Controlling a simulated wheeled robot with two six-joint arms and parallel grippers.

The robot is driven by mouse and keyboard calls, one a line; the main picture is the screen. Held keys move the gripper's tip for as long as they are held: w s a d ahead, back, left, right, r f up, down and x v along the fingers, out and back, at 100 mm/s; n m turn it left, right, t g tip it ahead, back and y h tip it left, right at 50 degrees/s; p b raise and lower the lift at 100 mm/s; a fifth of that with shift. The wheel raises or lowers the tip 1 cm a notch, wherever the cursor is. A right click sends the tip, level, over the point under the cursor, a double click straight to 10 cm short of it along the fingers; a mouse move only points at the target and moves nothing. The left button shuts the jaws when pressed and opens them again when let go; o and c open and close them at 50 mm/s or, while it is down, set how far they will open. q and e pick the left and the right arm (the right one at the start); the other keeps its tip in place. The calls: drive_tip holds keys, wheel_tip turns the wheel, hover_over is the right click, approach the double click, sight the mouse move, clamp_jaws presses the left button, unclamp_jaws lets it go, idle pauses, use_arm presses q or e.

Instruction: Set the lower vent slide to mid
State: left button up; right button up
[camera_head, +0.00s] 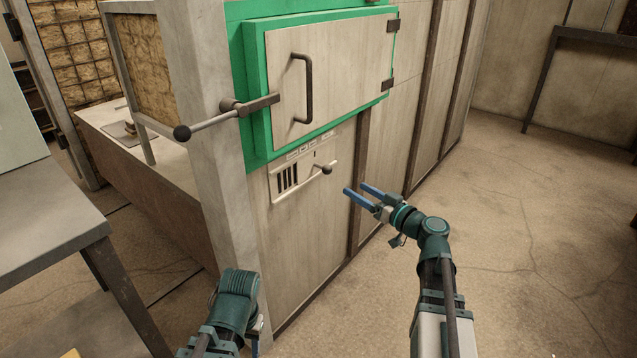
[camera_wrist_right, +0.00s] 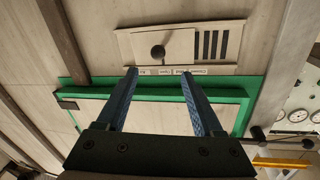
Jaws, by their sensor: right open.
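The lower vent panel (camera_head: 281,198) is set in the furnace wall below the green-framed door. Its dark slots (camera_head: 287,180) show at the left, and the slide plate with a dark round knob (camera_head: 327,170) is at the right. My right gripper (camera_head: 355,188) is open and empty, to the right of the knob and apart from it. In the right wrist view, the knob (camera_wrist_right: 158,51) appears just beyond and between the open fingertips (camera_wrist_right: 158,72). Small labels border the panel, too small to read surely. My left arm is low in the head view; its finger opening is hidden.
Above the vent is a closed door (camera_head: 340,75) with a handle (camera_head: 303,90). A lever with a ball end (camera_head: 182,132) sticks out left of it. A grey table (camera_head: 45,225) stands at the left. The floor at the right is clear.

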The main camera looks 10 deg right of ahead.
sight(330, 173)
drive_tip(key=x, duration=1.3)
drive_tip(key=shift+w, duration=0.45)
drive_tip(key=shift+c, duration=0.3)
clamp_jaws()
drive_tip(key=shift+s, duration=0.1)
idle(0.6)
